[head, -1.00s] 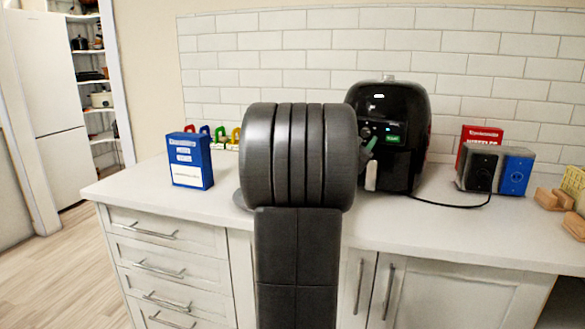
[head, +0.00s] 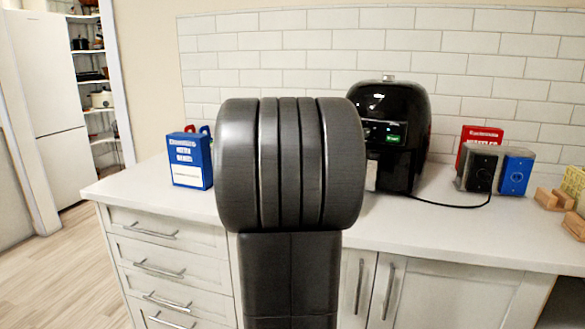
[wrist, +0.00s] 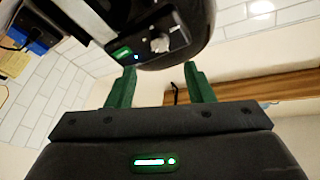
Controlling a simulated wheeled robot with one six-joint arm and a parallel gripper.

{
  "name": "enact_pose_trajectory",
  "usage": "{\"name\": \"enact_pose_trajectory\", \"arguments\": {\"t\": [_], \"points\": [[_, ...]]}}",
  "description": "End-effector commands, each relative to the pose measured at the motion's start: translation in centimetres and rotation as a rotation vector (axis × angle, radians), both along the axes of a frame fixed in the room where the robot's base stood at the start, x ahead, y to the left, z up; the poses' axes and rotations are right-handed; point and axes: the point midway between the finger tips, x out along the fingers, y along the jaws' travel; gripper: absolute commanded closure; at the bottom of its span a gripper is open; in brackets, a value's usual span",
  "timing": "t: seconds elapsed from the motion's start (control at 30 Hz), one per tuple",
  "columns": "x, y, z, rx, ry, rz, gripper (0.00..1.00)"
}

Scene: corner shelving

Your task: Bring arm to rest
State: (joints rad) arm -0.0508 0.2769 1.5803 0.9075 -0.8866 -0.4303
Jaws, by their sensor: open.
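My gripper (wrist: 160,88) shows in the wrist view with its two green fingers apart and nothing between them. The dark body of the air fryer (wrist: 165,35) is beyond the fingertips in that view; I cannot tell the exact gap. In the head view my own dark arm fills the middle and hides the gripper. The black air fryer (head: 395,130) stands on the white counter (head: 440,225) to the right of my arm, its left part covered by the arm.
A blue box (head: 188,160) stands at the counter's left end. A red box (head: 478,140), a dark grey device (head: 480,170), a blue box (head: 515,172) and wooden blocks (head: 553,199) stand at right. A tiled wall (head: 290,50) is behind. The counter's front middle-right is clear.

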Motion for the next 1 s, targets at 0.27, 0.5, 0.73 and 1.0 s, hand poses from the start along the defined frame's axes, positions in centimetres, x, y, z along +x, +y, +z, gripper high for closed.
{"name": "enact_pose_trajectory", "arguments": {"t": [0.27,0.5,0.73,1.0], "points": [[-4.4,3.3,-1.6,0.0,0.0,0.004,0.53],[-0.6,0.3,-0.2,-0.001,-0.001,-0.004,0.53],[3.0,-2.4,1.1,0.001,-0.001,-0.003,0.53],[6.4,-5.0,1.9,-0.043,0.018,-0.002,0.53]]}}
